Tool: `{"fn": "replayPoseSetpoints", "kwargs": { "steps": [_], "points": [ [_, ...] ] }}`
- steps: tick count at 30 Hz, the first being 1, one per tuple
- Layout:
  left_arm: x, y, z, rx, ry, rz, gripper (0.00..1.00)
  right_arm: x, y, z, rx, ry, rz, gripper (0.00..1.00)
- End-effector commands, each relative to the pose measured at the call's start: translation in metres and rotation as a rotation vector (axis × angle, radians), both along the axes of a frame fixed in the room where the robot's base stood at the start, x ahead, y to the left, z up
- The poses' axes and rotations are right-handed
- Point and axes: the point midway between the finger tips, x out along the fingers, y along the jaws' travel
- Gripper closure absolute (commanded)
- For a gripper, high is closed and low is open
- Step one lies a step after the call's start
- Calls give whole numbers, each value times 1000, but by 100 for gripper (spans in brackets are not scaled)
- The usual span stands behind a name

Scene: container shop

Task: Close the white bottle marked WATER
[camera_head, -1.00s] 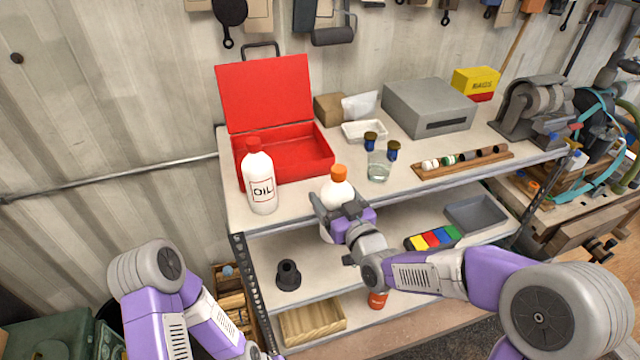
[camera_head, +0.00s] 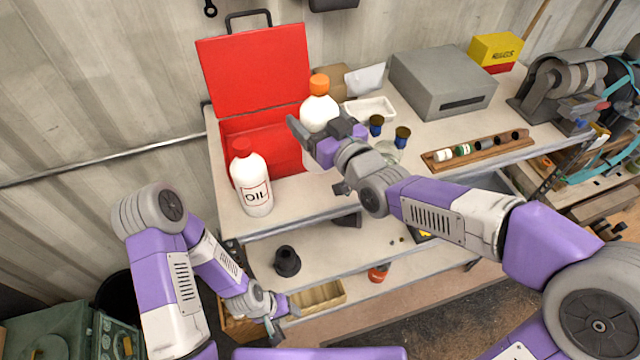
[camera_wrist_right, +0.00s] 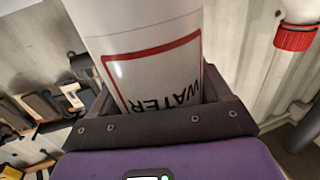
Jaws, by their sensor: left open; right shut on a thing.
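The white WATER bottle (camera_head: 319,112) is in my right gripper (camera_head: 327,137), upright and raised above the shelf's top board. An orange cap (camera_head: 319,84) sits at the bottle's top; I cannot tell how tight it is. The right wrist view shows the bottle's label (camera_wrist_right: 160,75) with a red frame and the word WATER, between the right gripper's dark jaws (camera_wrist_right: 155,120). The lower part of the bottle is mostly hidden behind the gripper. My left gripper (camera_head: 280,312) is open and empty, low in front of the lower shelf, well below the bottle.
A white OIL bottle (camera_head: 251,180) with a red cap stands left of the held bottle. An open red toolbox (camera_head: 255,72) is behind. A glass jar (camera_head: 388,152), a white tray (camera_head: 371,109), a grey box (camera_head: 443,82) and a wooden rack (camera_head: 480,152) are to the right.

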Motion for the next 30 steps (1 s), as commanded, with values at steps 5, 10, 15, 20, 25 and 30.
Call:
{"fn": "replayPoseSetpoints", "kwargs": {
  "steps": [5, 10, 15, 20, 25, 30],
  "points": [
    [0, 0, 0, 0, 0, 0, 39, 0, 0, -9, -1, 3, 0, 100],
    [0, 0, 1, 0, -1, 0, 39, 0, 0, -42, -2, 6, 1, 100],
    [0, 0, 2, 0, -1, 0, 39, 0, 0, -61, 0, 1, -1, 100],
    [0, 0, 1, 0, -1, 0, 39, 0, 0, -63, 1, -1, -1, 100],
    [0, 0, 2, 0, -1, 0, 39, 0, 0, -64, 0, 0, -1, 100],
    [0, 0, 2, 0, -1, 0, 39, 0, 0, -87, -2, 5, 0, 100]
  ]
}}
